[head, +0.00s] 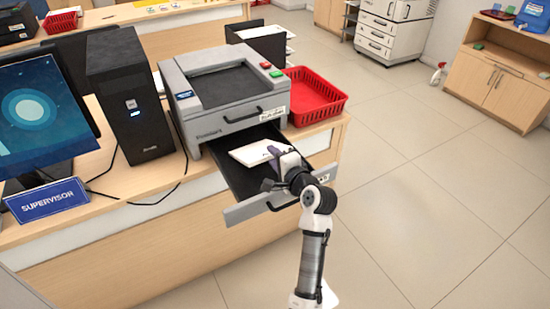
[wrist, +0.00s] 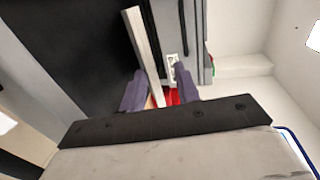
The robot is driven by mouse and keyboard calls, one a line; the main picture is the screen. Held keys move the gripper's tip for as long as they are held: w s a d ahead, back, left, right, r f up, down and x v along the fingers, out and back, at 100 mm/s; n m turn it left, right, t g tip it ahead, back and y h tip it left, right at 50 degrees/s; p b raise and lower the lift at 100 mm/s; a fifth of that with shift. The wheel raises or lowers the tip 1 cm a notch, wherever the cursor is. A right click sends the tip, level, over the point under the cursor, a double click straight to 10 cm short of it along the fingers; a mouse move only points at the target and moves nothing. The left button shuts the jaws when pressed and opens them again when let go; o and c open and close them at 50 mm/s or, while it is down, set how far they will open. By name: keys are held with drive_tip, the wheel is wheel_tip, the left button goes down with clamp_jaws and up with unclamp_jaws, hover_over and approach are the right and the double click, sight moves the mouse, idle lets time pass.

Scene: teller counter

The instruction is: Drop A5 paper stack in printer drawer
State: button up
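The white A5 paper stack (head: 254,152) lies flat over the dark inside of the pulled-out printer drawer (head: 231,173), below the grey printer (head: 225,88). My gripper (head: 276,157) is at the stack's right edge, above the drawer's front part. In the wrist view the stack (wrist: 144,50) shows edge-on as a pale strip running between the two purple fingers of my gripper (wrist: 161,84). The strip is close to the left finger, with a gap to the right finger. The fingers stand apart. Part of the stack's near edge is hidden by my gripper in the head view.
A red basket (head: 314,97) stands on the counter right of the printer. A black computer tower (head: 130,100), a monitor (head: 38,110) and a blue SUPERVISOR sign (head: 46,200) are at left. The drawer sticks out past the counter's edge. The floor at right is clear.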

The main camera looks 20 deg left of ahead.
drive_tip(key=shift+o, duration=0.3)
drive_tip(key=b+v, duration=0.3)
drive_tip(key=v, duration=1.1)
drive_tip(key=shift+w+a, duration=0.1)
